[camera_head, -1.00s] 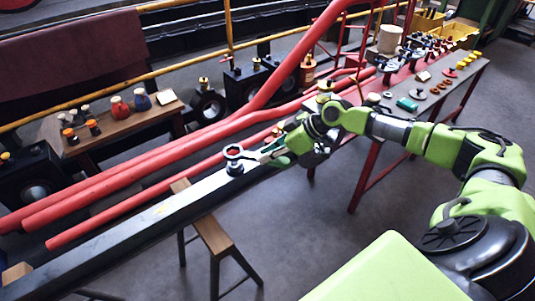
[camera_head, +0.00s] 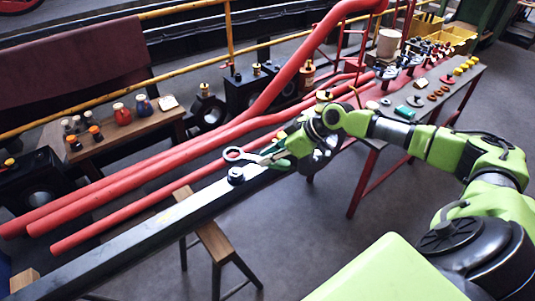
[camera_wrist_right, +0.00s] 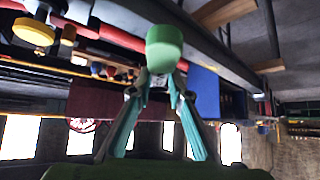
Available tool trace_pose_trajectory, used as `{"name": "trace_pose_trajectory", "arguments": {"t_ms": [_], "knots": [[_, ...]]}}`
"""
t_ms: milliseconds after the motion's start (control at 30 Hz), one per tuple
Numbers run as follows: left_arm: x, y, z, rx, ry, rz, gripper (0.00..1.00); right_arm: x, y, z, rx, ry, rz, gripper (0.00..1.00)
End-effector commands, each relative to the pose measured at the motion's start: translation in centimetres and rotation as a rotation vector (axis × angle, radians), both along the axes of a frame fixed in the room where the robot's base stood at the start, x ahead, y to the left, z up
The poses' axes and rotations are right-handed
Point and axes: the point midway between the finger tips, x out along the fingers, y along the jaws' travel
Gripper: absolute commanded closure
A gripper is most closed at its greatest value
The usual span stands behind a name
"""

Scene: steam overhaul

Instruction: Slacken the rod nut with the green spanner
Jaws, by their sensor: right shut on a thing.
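My right gripper (camera_head: 287,150) is shut on the green spanner (camera_head: 280,162), which also shows as a rounded green end between the fingers in the right wrist view (camera_wrist_right: 164,48). The spanner's pale ring end (camera_head: 233,154) points left, over the long dark rod. The dark rod nut (camera_head: 236,175) stands on top of the rod (camera_head: 150,228), just below the ring in the picture. The nut shows clear of the ring, which looks raised above it; the exact gap is hard to tell. My left gripper is not in view.
Red pipes (camera_head: 130,185) run along behind the rod. A wooden trestle (camera_head: 212,240) stands under it. A small table (camera_head: 110,135) with bottles is at the left. A red-legged bench (camera_head: 465,82) with small parts stands at the right. The grey floor in front is clear.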

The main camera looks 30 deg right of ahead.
Motion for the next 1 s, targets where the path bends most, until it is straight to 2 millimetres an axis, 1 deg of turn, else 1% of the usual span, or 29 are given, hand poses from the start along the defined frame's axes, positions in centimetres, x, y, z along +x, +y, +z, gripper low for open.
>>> {"name": "trace_pose_trajectory", "arguments": {"t_ms": [33, 67, 367, 700, 900, 1000], "knots": [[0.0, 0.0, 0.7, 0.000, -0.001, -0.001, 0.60, -0.6, 0.2, 0.5, -0.002, 0.000, 0.001, 1.00], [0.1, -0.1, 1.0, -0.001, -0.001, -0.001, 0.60, -1.0, 0.4, 0.5, -0.002, -0.002, 0.001, 1.00], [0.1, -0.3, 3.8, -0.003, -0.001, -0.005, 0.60, -5.0, 2.1, 0.7, -0.001, 0.000, 0.002, 1.00], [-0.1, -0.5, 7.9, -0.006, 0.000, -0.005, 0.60, -9.4, 4.1, 0.8, 0.000, 0.002, 0.001, 1.00], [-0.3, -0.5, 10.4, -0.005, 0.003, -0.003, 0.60, -11.5, 5.0, 0.8, 0.001, 0.000, -0.001, 1.00], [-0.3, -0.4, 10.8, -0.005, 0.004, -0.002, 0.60, -12.0, 5.3, 0.6, 0.002, -0.004, -0.001, 1.00]]}}
